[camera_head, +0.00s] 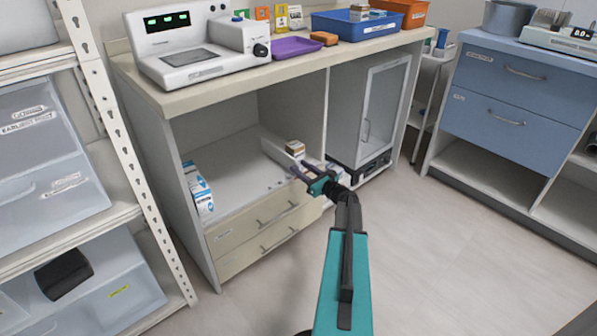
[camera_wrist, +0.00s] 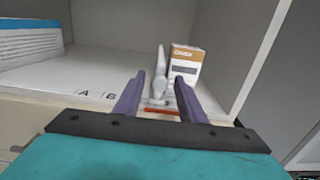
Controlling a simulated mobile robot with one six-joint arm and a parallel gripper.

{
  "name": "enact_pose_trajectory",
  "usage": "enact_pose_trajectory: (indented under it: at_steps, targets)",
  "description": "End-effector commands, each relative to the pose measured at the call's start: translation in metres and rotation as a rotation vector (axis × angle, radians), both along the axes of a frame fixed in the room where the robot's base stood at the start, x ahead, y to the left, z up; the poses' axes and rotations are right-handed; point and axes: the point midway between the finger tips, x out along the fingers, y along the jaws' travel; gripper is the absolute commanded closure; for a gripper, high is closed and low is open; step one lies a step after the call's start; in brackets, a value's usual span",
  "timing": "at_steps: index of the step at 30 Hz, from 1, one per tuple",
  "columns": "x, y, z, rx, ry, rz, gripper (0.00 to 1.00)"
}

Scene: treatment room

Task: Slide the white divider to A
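The white divider (camera_head: 276,152) stands upright on the open shelf of the cream cabinet, running front to back. In the wrist view the divider (camera_wrist: 161,62) shows end-on, with a rounded front end. The letters A (camera_wrist: 84,93) and B (camera_wrist: 111,95) are on the shelf's front edge, left of the divider. My gripper (camera_head: 297,171) is at the shelf's front. In the wrist view its purple fingers (camera_wrist: 160,78) are spread, with the divider's front end between them in the picture and a gap on both sides. Whether the fingertips reach past that end is unclear.
An orange-and-white box (camera_wrist: 186,64) stands just right of the divider. Blue-and-white boxes (camera_head: 197,186) stand at the shelf's left side. The shelf between them is clear. Drawers (camera_head: 262,231) lie below, and a cabinet upright bounds the right.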

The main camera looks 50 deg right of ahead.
Motion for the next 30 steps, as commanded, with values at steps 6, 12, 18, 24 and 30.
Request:
enact_pose_trajectory:
  at_steps: [6, 12, 18, 24, 30]
  targets:
    - [0.008, -0.001, 0.0, 0.0, 0.0, 0.0, 0.63]
    - [0.009, 0.0, 0.0, 0.0, 0.0, 0.0, 0.63]
    - [0.008, 0.0, 0.0, 0.0, 0.0, 0.0, 0.89]
    - [0.008, 0.0, 0.0, 0.0, 0.0, 0.0, 1.0]
    - [0.009, 0.005, 0.0, 0.0, 0.0, 0.002, 1.0]
